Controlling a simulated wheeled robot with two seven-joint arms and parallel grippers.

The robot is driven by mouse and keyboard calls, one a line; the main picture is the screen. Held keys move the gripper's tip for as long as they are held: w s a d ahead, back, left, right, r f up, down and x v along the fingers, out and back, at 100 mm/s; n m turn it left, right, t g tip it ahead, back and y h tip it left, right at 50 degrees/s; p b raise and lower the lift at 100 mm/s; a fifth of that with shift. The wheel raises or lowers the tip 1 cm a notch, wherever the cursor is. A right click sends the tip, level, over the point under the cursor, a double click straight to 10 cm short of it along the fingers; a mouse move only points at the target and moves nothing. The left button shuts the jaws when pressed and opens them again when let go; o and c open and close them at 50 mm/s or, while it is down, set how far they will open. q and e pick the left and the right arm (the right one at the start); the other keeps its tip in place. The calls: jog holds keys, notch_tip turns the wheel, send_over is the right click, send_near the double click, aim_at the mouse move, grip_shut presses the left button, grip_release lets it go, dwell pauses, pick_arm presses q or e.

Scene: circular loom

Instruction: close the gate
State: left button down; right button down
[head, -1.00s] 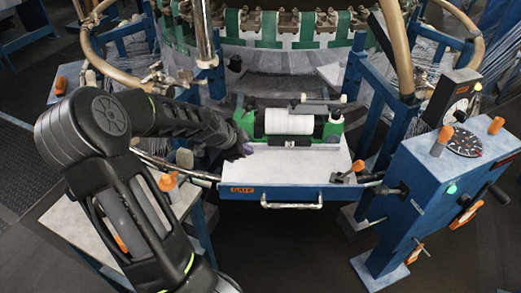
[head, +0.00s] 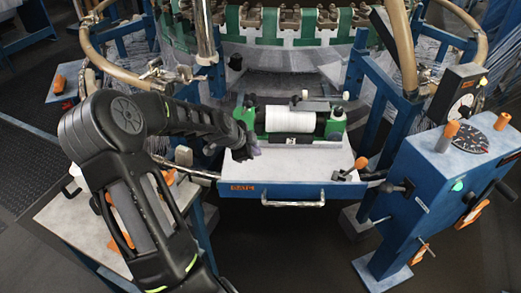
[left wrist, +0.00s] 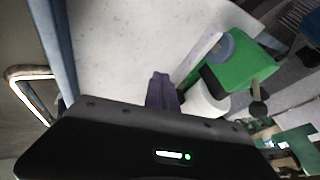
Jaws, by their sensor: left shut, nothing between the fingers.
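The gate (head: 285,194) is a blue-fronted shelf with a pale top and an orange label, below the ring of the loom. A metal handle (head: 292,203) runs along its front, and shows at the left in the left wrist view (left wrist: 30,92). A white roll (head: 290,119) in a green holder (head: 334,124) sits on its top. My left gripper (head: 246,150) is shut and empty, low over the left part of the top beside the holder. Its dark fingertips (left wrist: 160,92) show over the pale top in the left wrist view; contact cannot be told. My right gripper is not in view.
A blue console (head: 430,190) with a dial and orange knobs stands right of the gate. A small black lever with an orange tip (head: 351,170) is at the gate's right corner. A pale side table (head: 75,218) stands left. The floor in front is open.

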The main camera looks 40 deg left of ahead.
aim_at(266, 149)
pick_arm(q)
jog(key=x, duration=0.4)
jog(key=shift+d+b, duration=0.1)
jog(key=shift+b, duration=0.25)
jog(key=w+a, duration=0.2)
jog(key=shift+w+a+f, duration=0.1)
jog(key=shift+w+f, duration=0.05)
jog(key=shift+w, duration=0.15)
jog(key=shift+w+a, duration=0.35)
jog(key=shift+a, duration=0.1)
